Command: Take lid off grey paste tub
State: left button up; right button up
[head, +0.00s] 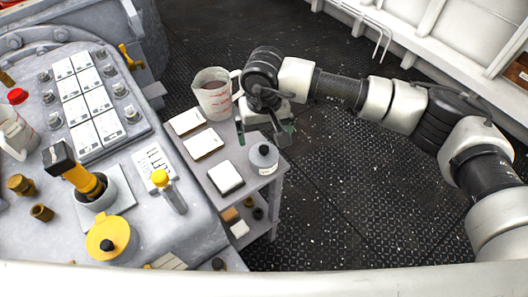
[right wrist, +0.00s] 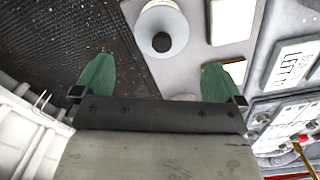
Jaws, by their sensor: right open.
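The grey paste tub (head: 263,162) stands upright near the front right corner of a small grey side table. Its pale lid has a dark knob on top, and the lid is on the tub. In the right wrist view the tub (right wrist: 174,28) shows ahead of the fingers, between their lines. My right gripper (head: 265,131) is open and empty, with green fingertips, just behind the tub and apart from it. It also shows in the right wrist view (right wrist: 159,77). My left gripper is not in view.
A measuring jug (head: 211,97) stands on the table behind the gripper. Several white-topped blocks (head: 226,178) lie left of the tub. Open dark deck lies right of the table.

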aim_at(264, 148)
jog(key=shift+s+f+p, duration=0.2)
jog(key=shift+f+p, duration=0.3)
jog(key=shift+f, duration=2.95)
jog(key=c, duration=0.8)
